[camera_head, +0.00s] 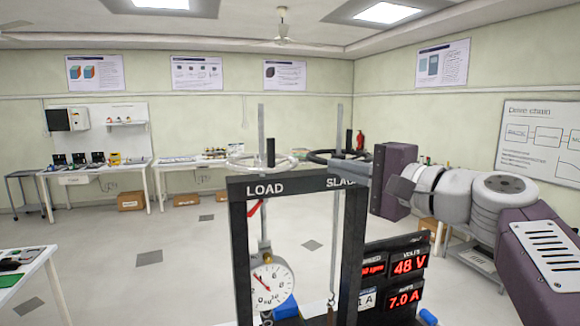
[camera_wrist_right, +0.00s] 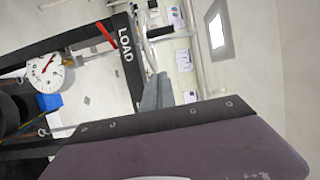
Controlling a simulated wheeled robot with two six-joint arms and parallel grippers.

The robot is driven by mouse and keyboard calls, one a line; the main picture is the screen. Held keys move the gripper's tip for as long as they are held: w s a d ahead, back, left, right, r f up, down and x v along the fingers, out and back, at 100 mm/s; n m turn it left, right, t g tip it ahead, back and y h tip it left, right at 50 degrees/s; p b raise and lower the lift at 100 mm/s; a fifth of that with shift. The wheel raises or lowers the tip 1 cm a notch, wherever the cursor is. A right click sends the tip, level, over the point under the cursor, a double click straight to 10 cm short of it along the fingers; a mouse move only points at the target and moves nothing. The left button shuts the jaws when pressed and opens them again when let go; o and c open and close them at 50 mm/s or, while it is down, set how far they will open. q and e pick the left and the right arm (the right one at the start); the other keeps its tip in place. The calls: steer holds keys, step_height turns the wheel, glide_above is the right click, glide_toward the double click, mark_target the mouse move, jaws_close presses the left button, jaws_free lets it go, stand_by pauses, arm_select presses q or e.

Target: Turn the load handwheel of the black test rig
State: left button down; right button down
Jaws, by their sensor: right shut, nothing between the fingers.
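The black test rig (camera_head: 240,240) stands upright in front of me in the head view. Its load handwheel (camera_head: 240,167) is a pale ring with an upright black knob, above the LOAD label on the top beam. A black handwheel (camera_head: 318,157) sits to its right, above the partly covered SLACK label. My right gripper (camera_head: 347,168) comes in from the right, shut and empty. Its grey fingers lie by the beam's right end, apart from the load handwheel. They also show in the right wrist view (camera_wrist_right: 156,92), near the LOAD beam (camera_wrist_right: 127,60). My left gripper is out of view.
A round dial (camera_head: 270,285) with a red needle hangs inside the rig frame. A display (camera_head: 405,280) at lower right reads 48 V and 7.0 A. A white table edge (camera_head: 40,262) is at left. Benches line the far wall; the floor between is open.

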steer(key=p, duration=0.5)
glide_toward(290, 162)
step_height(290, 162, up, 2)
steer(key=w+a, duration=0.2)
steer(key=w, duration=0.1)
steer(key=a, duration=0.1)
steer(key=s+a, duration=0.1)
steer(key=a, duration=0.2)
steer(key=shift+s+a+f+p, duration=0.15)
steer(key=shift+s+f+p, duration=0.05)
steer(key=shift+s+p, duration=0.15)
steer(key=shift+w, duration=0.2)
steer(key=shift+f, duration=0.1)
